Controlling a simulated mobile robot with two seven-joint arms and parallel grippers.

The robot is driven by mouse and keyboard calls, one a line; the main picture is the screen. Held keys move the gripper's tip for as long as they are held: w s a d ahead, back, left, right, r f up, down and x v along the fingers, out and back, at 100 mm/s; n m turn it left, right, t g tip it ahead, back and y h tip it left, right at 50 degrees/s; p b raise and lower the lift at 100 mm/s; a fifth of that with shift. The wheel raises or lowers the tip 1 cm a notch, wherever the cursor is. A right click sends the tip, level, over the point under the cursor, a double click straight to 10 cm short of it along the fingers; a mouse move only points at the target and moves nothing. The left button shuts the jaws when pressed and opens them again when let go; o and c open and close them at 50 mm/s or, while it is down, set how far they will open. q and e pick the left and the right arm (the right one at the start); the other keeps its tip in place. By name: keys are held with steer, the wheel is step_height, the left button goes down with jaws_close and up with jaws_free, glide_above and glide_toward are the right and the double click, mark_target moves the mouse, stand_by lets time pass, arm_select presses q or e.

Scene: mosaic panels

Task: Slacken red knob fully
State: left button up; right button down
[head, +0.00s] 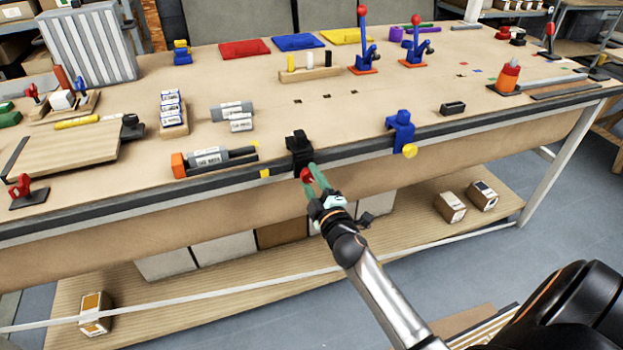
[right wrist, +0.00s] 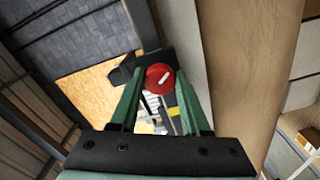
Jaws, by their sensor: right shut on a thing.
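The red knob (head: 306,175) sits at the front edge of the workbench, below a black clamp (head: 299,146) fixed to that edge. In the right wrist view the knob (right wrist: 159,78) is a round red disc with a white mark, between the green finger tips. My right gripper (head: 313,183) is shut on the knob, with one green finger on each side of it. It also shows in the right wrist view (right wrist: 158,88). My left gripper is in neither view.
A blue clamp (head: 401,131) with a yellow knob (head: 410,151) is on the same edge to the right. Boxes (head: 450,206) stand on the lower shelf.

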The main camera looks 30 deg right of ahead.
steer(key=n, duration=0.5)
steer(key=shift+r+n, duration=0.15)
steer(key=shift+n, duration=0.15)
steer(key=n+p, duration=0.1)
steer(key=n, duration=0.3)
steer(key=shift+n, duration=0.7)
steer(key=shift+c, duration=1.9)
jaws_free()
steer(key=b+v, duration=0.2)
steer(key=v, duration=1)
steer(key=shift+s, duration=0.25)
